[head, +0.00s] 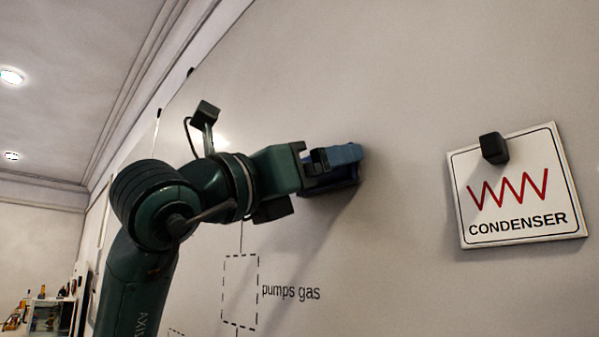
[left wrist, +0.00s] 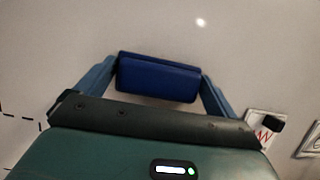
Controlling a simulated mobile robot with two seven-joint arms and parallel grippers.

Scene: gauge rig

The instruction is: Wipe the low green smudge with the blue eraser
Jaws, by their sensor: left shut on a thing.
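My left gripper (head: 333,165) is shut on the blue eraser (head: 335,187), holding it at the whiteboard (head: 420,90). In the left wrist view the gripper (left wrist: 158,82) has one finger at each end of the eraser (left wrist: 158,78). The eraser is against or very close to the board; I cannot tell whether it touches. No green smudge shows in either view; the arm and gripper hide part of the board. My right gripper is not in view.
A CONDENSER card (head: 517,187) hangs at the right under a black magnet (head: 494,148). A dashed box (head: 240,290) labelled "pumps gas" is drawn below the gripper. The board between eraser and card is bare. Shelves with bottles (head: 45,312) stand at the far lower left.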

